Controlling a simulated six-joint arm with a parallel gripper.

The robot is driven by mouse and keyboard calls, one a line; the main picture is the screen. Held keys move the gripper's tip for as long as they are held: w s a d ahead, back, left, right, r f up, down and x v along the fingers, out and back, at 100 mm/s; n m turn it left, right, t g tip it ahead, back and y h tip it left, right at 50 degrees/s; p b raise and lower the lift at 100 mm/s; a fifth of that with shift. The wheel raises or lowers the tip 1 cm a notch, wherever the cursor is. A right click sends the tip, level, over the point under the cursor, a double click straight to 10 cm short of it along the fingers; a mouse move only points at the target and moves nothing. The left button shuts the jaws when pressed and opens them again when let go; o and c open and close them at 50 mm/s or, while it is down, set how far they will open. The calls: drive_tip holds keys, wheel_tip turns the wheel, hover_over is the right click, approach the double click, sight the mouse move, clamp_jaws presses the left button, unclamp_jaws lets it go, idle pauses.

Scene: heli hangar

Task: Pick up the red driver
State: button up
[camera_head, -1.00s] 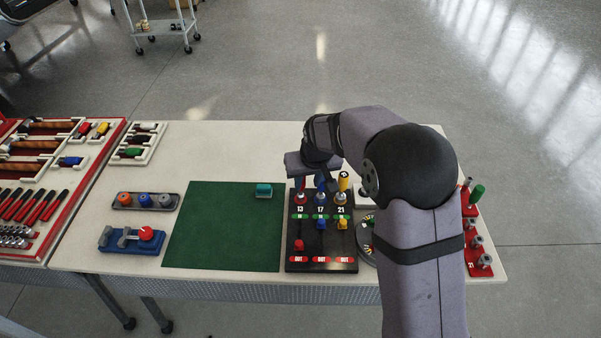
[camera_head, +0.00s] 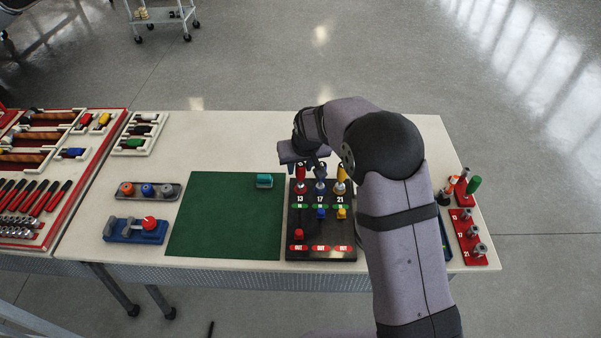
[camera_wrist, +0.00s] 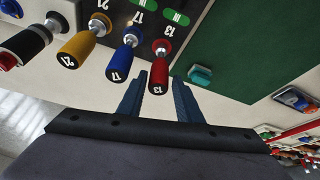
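The red driver (camera_head: 300,174), marked 13 on its end, stands in the black board (camera_head: 328,254) at its back left. In the wrist view, the red driver (camera_wrist: 160,69) shows between the fingertips of my open gripper (camera_wrist: 160,76), with gaps on both sides. I cannot tell how far the handle reaches between the fingers. My gripper is above the driver in the head view, its fingers partly hidden. The blue driver (camera_wrist: 126,62), marked 17, and the yellow driver (camera_wrist: 83,48), marked 21, stand beside it.
The blue driver stands close by the red one. A green mat (camera_head: 222,225) with a teal block (camera_head: 264,180) lies left of the board. A red rack (camera_head: 471,240) stands at the right. A blue holder (camera_head: 124,235) and a grey tray (camera_head: 150,198) lie farther left.

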drive_tip(key=shift+p+x, duration=0.95)
drive_tip(key=shift+x, duration=1.5)
drive_tip(key=shift+d, duration=0.1)
drive_tip(key=c, duration=0.8)
drive_tip(key=shift+r, duration=0.1)
